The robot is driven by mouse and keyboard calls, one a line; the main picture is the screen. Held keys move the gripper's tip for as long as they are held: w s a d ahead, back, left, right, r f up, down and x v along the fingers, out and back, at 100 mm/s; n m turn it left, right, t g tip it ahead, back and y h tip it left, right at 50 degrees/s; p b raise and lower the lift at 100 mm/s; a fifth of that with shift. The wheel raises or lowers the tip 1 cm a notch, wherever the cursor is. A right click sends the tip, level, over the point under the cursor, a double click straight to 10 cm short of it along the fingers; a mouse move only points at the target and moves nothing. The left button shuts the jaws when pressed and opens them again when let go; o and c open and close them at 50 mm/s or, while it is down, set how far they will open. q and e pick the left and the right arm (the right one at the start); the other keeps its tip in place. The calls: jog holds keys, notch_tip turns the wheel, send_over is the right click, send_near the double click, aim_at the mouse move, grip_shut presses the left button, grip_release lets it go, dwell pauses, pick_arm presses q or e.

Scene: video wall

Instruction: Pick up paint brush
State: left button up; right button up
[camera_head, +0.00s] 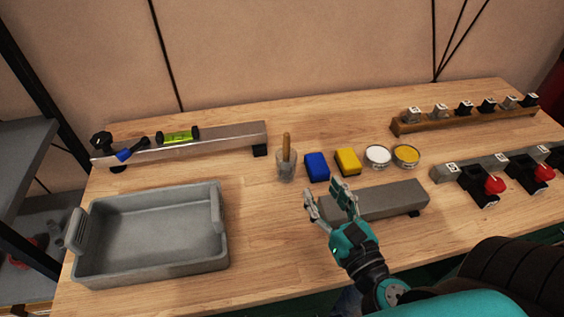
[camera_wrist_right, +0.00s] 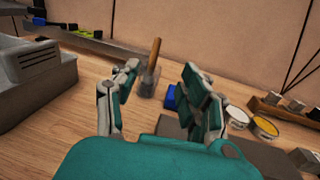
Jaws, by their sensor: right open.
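The paint brush (camera_head: 286,147) stands upright in a small clear glass (camera_head: 286,172) at the middle of the wooden table; only its wooden handle shows clearly. In the right wrist view the brush handle (camera_wrist_right: 154,54) rises from the glass (camera_wrist_right: 148,85) between the fingers, beyond them. My right gripper (camera_head: 329,200) is open and empty, in front of the glass and a little to its right, near the grey block. It also shows in the right wrist view (camera_wrist_right: 160,90). My left gripper is not in view.
A blue sponge (camera_head: 317,167), a yellow sponge (camera_head: 347,161) and two round tins (camera_head: 378,156) stand right of the glass. A grey block (camera_head: 385,201) lies by my gripper. A grey tray (camera_head: 150,273) is at left, a metal rail (camera_head: 220,140) behind it.

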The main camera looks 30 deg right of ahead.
jog(key=w+f, duration=0.1)
jog(key=w, duration=0.1)
jog(key=p, duration=0.3)
send_near(288, 143)
jog(key=w, duration=0.2)
jog(key=w+d, duration=0.1)
jog(key=w, duration=0.1)
jog(key=shift+w+r, duration=0.1)
jog(key=shift+w, duration=0.3)
jog(key=shift+w+p, duration=0.6)
jog(key=shift+w, duration=2.5)
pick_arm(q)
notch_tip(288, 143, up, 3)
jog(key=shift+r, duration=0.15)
pick_arm(e)
jog(key=shift+s, duration=0.1)
grip_shut()
